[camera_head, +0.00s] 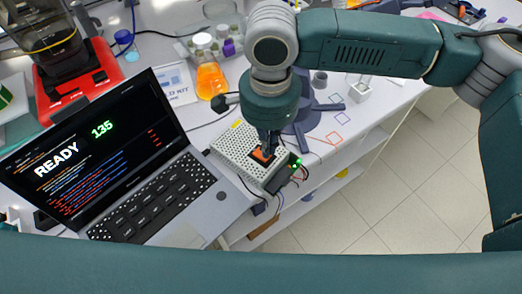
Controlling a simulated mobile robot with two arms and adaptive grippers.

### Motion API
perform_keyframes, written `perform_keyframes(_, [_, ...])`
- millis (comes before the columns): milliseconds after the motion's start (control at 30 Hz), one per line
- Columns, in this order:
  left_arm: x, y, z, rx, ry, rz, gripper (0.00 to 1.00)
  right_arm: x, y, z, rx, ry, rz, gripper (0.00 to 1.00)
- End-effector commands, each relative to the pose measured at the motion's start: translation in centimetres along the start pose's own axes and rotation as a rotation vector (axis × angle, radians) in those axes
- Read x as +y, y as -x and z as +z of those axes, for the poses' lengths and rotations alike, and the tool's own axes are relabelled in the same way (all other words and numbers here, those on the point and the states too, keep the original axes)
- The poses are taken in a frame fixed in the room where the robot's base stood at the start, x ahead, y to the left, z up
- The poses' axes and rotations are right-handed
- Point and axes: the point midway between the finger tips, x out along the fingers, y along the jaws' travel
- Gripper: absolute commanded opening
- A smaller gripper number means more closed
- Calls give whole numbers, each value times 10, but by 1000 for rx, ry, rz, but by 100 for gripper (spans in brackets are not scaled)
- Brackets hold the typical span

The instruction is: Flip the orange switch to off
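The orange switch (259,158) is set in the top of a white perforated box (228,143) on the bench, right of the laptop. My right gripper (266,149) points down at the switch from above, with its tip at or just over it. I cannot tell whether it touches. The fingers are dark and small here, and they hide part of the switch, so its position is unclear. A green light (297,163) glows on a dark module (288,178) at the box's right end. My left gripper is not in view.
An open laptop (205,199) showing "READY" and "135" stands left of the box. A flask of orange liquid (211,80) and a red stirrer with a beaker (97,68) stand behind. Cables run around the box. The bench edge lies close on the right, with floor (400,190) beyond.

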Motion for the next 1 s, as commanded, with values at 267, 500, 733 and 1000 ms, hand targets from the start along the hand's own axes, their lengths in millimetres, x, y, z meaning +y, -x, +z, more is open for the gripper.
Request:
perform_keyframes(267, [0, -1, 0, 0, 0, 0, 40, 0, -5, 0, 0, 0, 0, 0])
perform_keyframes(500, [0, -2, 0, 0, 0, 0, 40, 0, -8, 0, 0, 0, 1, 0])
perform_keyframes(733, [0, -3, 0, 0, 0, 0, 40, 0, -12, 0, 0, 0, 1, 0])
perform_keyframes(1000, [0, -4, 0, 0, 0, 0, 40, 0, -16, 0, 0, 0, 1, 0])
